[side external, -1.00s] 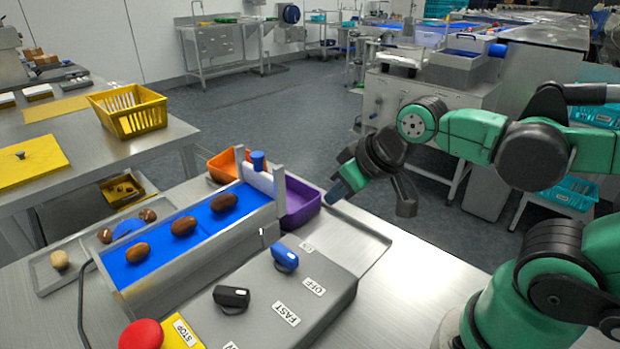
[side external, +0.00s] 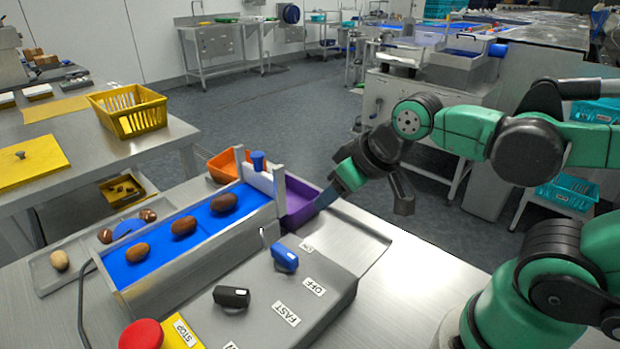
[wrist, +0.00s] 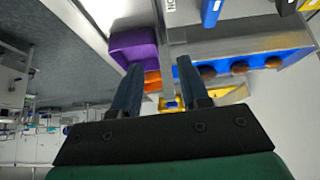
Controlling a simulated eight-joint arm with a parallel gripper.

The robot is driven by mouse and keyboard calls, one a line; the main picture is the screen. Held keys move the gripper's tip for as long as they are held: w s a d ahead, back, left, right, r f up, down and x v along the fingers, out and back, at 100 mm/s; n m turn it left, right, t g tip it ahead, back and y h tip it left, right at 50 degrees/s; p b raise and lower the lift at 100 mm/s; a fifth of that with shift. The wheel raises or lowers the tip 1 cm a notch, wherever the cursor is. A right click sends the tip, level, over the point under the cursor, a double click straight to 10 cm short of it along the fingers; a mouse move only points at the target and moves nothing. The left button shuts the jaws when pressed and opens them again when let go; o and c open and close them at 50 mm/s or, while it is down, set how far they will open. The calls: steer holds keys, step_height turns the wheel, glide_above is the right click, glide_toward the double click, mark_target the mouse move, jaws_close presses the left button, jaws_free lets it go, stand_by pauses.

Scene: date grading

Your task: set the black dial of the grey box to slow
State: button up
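The grey box (side external: 318,262) stands on the bench at the front. Its black dial (side external: 231,296) is on the top, left of the FAST label (side external: 286,314). Another label at the picture's bottom edge is cut off, and I cannot tell which label the dial points to. A blue dial (side external: 285,257) sits farther back, near the OFF label (side external: 314,287). My gripper (side external: 325,198) hangs behind the box, by the purple bin, away from both dials. In the wrist view my gripper (wrist: 160,65) has its fingers apart with nothing between them.
The blue belt (side external: 160,240) carries several brown dates beside the box. The purple bin (side external: 300,205) and orange bin (side external: 222,167) stand at its far end. A red stop button (side external: 141,334) is at the front left. The bench right of the box is clear.

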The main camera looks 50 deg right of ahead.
steer(key=shift+o, duration=0.6)
steer(key=w+a+n+g, duration=0.3)
steer(key=a, duration=0.5)
steer(key=shift+a+r+n+g+y, duration=0.2)
steer(key=shift+n+g+y, duration=0.1)
steer(key=shift+y, duration=0.1)
steer(key=n+g+h, duration=0.1)
steer(key=n+g, duration=0.2)
glide_above(229, 291)
step_height(229, 291, down, 3)
steer(key=shift+f, duration=2.9)
jaws_close()
